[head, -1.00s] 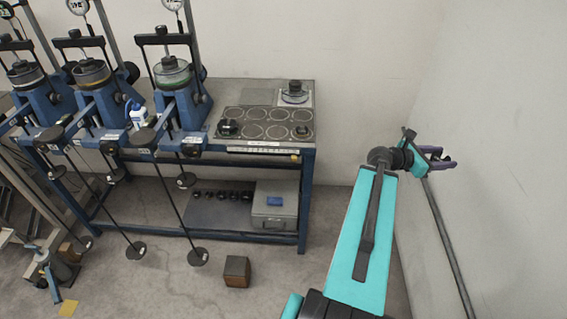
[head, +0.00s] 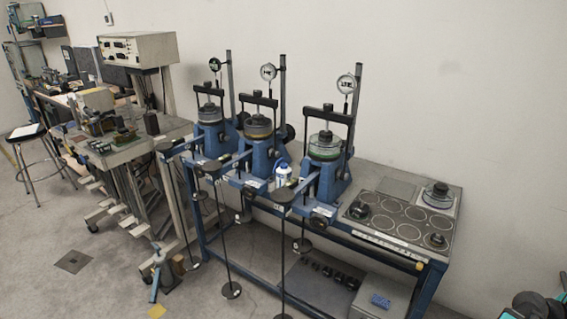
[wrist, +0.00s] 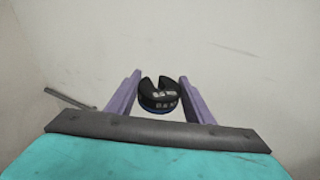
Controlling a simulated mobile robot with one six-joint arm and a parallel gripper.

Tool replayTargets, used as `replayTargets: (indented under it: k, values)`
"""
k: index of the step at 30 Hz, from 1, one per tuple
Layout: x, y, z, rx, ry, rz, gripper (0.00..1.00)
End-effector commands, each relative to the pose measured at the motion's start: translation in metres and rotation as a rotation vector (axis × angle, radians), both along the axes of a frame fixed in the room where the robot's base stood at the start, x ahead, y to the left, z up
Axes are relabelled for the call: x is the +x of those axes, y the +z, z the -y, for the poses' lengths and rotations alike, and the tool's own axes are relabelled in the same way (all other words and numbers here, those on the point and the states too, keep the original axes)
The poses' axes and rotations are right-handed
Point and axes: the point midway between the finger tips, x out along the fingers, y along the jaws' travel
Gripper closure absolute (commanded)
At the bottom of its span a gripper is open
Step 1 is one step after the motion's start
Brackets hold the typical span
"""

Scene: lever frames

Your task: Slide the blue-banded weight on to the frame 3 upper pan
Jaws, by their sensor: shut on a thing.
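The blue-banded weight (wrist: 158,94) is a black slotted disc with pale markings and a blue band at its lower edge. In the wrist view it sits between the purple fingers of my gripper (wrist: 159,92), which is shut on it. Its slot faces up in the picture. Three blue lever frames stand along the bench in the head view; I cannot read their numbers.
The bench's right end holds a grey tray (head: 380,232) with round recesses and several black weights. A white bottle (head: 283,173) stands beside the rightmost frame. Long hanger rods reach down before the bench. A cluttered trolley (head: 125,150) stands left. Bare wall lies behind my gripper.

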Motion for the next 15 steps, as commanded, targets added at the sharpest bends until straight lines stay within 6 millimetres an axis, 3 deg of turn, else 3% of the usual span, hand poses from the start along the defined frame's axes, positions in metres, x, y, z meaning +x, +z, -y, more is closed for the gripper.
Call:
replayTargets:
  k: [8,15]
  values:
    - [0.034,0.002,0.001,-0.006,0.104,0.002,0.82]
    - [0.106,0.004,-0.004,-0.013,0.321,0.006,0.82]
